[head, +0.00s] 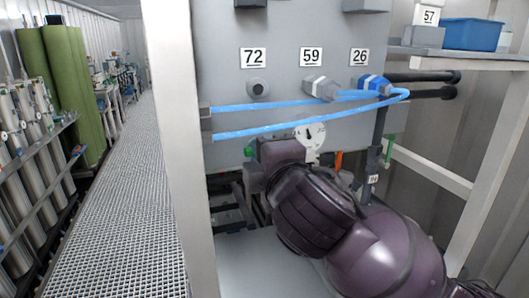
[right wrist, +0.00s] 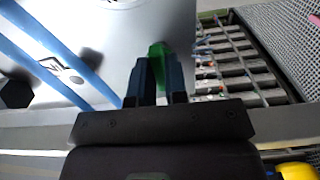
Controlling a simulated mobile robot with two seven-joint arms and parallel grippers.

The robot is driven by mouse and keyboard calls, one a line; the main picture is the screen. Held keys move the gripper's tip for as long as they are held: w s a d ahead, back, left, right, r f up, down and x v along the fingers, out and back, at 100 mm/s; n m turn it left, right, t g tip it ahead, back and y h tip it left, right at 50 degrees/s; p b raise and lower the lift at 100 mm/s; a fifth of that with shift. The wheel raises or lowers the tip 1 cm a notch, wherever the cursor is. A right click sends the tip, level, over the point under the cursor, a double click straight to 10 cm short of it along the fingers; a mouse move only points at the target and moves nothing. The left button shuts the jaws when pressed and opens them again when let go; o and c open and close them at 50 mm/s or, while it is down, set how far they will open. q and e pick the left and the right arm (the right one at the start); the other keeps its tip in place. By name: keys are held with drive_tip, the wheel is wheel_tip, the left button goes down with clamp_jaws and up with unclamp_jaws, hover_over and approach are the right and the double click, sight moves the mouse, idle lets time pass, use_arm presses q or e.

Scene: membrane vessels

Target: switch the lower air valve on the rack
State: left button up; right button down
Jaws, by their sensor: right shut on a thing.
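A small green valve handle (right wrist: 157,52) sits between the fingers of my right gripper (right wrist: 157,78) in the right wrist view. The fingers are shut on it, in front of the grey panel. In the head view a bit of green handle (head: 249,152) shows at the panel's lower left, beside my right gripper (head: 253,172). My dark purple right arm hides much of the area below. Another green handle (head: 389,150) stands at the right of the panel, apart from the gripper. My left gripper is not in view.
Two blue hoses (head: 260,128) cross the grey panel (head: 228,75) just above my gripper. A white round gauge (head: 310,134) is close to my wrist. A white rack post (head: 178,150) stands to the left, with a grated walkway (head: 125,190) beyond.

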idle(0.3)
drive_tip(key=c, duration=1.1)
unclamp_jaws()
drive_tip(key=shift+c, duration=0.2)
